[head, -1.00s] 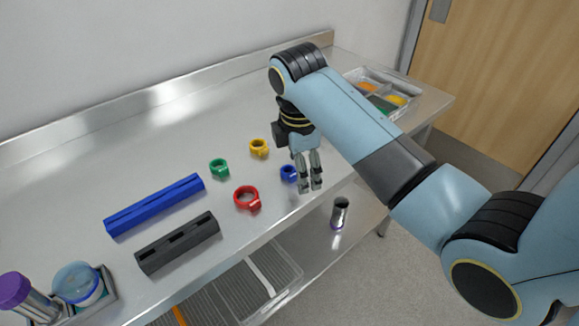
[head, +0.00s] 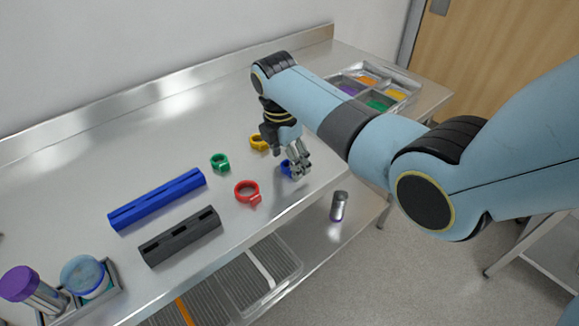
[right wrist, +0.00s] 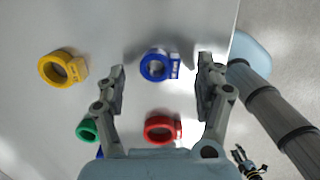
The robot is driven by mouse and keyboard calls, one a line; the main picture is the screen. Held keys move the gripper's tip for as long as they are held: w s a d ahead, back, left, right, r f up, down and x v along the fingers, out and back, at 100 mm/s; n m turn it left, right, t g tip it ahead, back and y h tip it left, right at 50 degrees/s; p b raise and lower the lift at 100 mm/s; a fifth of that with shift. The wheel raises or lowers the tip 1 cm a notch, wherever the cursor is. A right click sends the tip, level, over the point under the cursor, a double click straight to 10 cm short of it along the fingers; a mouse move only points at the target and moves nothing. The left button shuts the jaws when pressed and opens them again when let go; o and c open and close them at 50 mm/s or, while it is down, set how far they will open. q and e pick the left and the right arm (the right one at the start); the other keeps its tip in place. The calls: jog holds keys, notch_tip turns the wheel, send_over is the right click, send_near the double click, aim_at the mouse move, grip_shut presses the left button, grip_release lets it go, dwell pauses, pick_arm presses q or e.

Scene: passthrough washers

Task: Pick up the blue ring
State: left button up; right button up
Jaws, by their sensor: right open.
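The blue ring (head: 286,168) lies on the metal table near its front edge, partly hidden behind my right gripper (head: 299,172) in the head view. In the right wrist view the blue ring (right wrist: 156,65) lies between the two open fingers of my right gripper (right wrist: 160,85), touching neither as far as I can see. A small tab with white marks sticks out on its right side there. The right gripper is open and empty, pointing down close to the ring.
The red ring (head: 247,192), yellow ring (head: 258,143) and green ring (head: 220,162) lie nearby on the table. A blue bar (head: 157,199) and a dark slotted bar (head: 180,236) lie to the left. A sectioned tray (head: 414,88) with coloured contents stands at the far right.

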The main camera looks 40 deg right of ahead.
jog(key=shift+d+f, duration=0.1)
jog(key=shift+f, duration=0.6)
jog(key=c, duration=0.9)
jog(key=shift+r, duration=0.15)
